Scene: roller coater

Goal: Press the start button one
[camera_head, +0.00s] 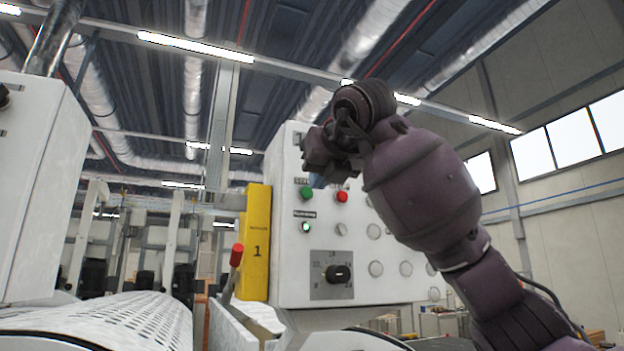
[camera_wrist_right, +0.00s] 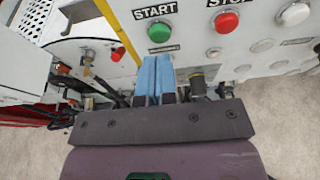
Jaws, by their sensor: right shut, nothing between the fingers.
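The green start button (camera_head: 306,193) is on the white control panel (camera_head: 290,245). In the wrist view the green button (camera_wrist_right: 159,32) sits under a label reading START. My left gripper is not in view.
A red button (camera_head: 342,197) is right of the green one. A lit indicator (camera_head: 305,228) and a black rotary knob (camera_head: 339,273) are lower on the panel. A perforated roller (camera_head: 130,320) lies lower left.

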